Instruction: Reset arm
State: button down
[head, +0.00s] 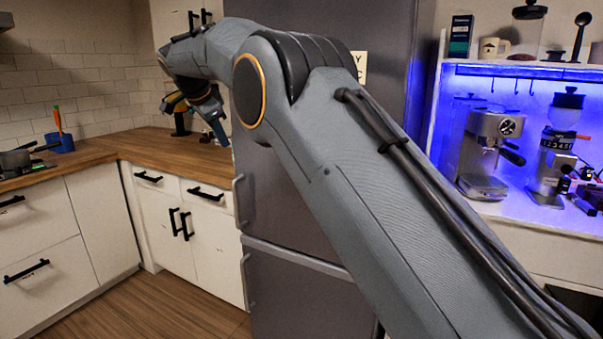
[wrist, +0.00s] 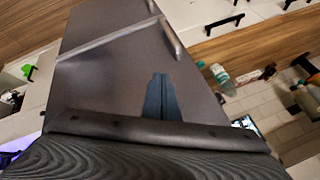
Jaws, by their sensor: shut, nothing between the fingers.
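My arm stretches across the head view, bent at the elbow in front of the grey refrigerator (head: 310,200). My gripper (head: 217,128) points down in front of the wooden counter at the refrigerator's left side. In the wrist view my gripper (wrist: 158,78) shows two dark blue fingers close together, shut and empty. The refrigerator's grey surface (wrist: 110,65) and a pale handle bar (wrist: 174,38) lie behind the fingers there. I cannot tell the exact gap to the refrigerator. Part of the refrigerator is hidden by my arm.
A wooden counter (head: 150,143) runs along the left corner, with a blue cup (head: 60,143) and pans (head: 20,160). A blue-lit espresso cabinet at right holds a coffee machine (head: 485,150) and a grinder (head: 552,155). Bottles (wrist: 221,76) show in the wrist view. The wooden floor (head: 170,305) looks clear.

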jog(key=s+d+f+n+g, duration=0.15)
jog(key=s+d+f, duration=0.3)
jog(key=d, duration=0.45)
jog(key=s+d+f+n+g, duration=0.1)
jog(key=s+d+f+n, duration=0.3)
jog(key=d, duration=0.5)
jog(key=s+d+f+n+g, duration=0.1)
jog(key=s+d+f, duration=0.3)
jog(key=d, duration=0.5)
jog(key=s+d+f+n+g, duration=0.1)
jog(key=s+d+f, duration=0.3)
jog(key=s, duration=0.6)
jog(key=s+d+f+n+y, duration=0.1)
jog(key=s+d+f, duration=0.4)
jog(key=s, duration=0.4)
jog(key=s+d+f+n+g, duration=0.1)
jog(key=s+d+f, duration=0.3)
jog(key=s, duration=0.6)
jog(key=shift+s+d+f+n+g+y, duration=0.2)
jog(key=shift+s+d+n+g+y, duration=0.25)
jog(key=shift+d, duration=0.65)
jog(key=shift+w, duration=0.1)
